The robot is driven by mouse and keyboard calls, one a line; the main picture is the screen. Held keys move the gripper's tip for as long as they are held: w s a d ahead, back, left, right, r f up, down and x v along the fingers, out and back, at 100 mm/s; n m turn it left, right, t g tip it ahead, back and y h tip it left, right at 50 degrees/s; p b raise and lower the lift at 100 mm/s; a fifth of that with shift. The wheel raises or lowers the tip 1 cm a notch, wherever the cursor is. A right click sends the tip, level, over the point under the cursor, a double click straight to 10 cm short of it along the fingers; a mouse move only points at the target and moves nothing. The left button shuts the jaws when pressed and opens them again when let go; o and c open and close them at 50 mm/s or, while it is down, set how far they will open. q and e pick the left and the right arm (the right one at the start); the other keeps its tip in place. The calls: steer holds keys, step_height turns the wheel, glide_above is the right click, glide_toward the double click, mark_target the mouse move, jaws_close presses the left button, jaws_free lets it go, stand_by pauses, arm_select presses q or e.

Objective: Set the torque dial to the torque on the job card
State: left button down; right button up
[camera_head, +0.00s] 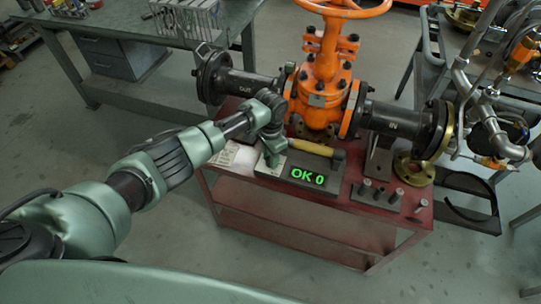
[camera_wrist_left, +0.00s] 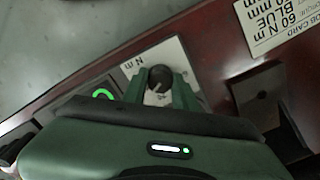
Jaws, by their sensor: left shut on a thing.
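My left gripper (camera_head: 272,160) points down over the left end of the dark box with the torque dial. In the left wrist view, its fingers are shut on the black round dial knob (camera_wrist_left: 160,78), which sits on a white plate (camera_wrist_left: 138,68) marked "N m". The fingers hide much of the scale, so I cannot read the setting. The box's display (camera_head: 308,177) shows green "OK 0". The job card (camera_wrist_left: 284,24) reads "60 N m", "BLUE" and a partly cut-off mm line; it lies on the red cart in the head view (camera_head: 240,157). My right gripper is out of view.
The orange gate valve (camera_head: 322,90) with black pipe ends stands behind the box on the red cart (camera_head: 290,203). A yellow-handled tool (camera_head: 312,147) lies behind the box. A dark block with several upright metal pieces (camera_head: 378,193) is to the right.

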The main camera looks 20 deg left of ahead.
arm_select(q)
steer(key=n+p, duration=0.2)
steer(key=shift+r+n, duration=0.2)
steer(key=shift+n, duration=0.2)
steer(key=n+p, duration=0.1)
steer(key=n, duration=0.1)
steer(key=shift+n, duration=0.3)
steer(key=n+p, duration=0.1)
steer(key=n, duration=0.1)
steer(key=shift+n+p, duration=0.35)
steer(key=shift+n, duration=0.05)
steer(key=n+p, duration=0.1)
steer(key=n, duration=0.2)
steer(key=shift+n, duration=0.3)
steer(key=n+p, duration=0.1)
steer(key=n, duration=0.5)
steer(key=shift+f, duration=0.1)
steer(key=n+p, duration=0.1)
steer(key=n, duration=0.2)
steer(key=shift+n, duration=2.2)
steer(key=shift+w, duration=0.1)
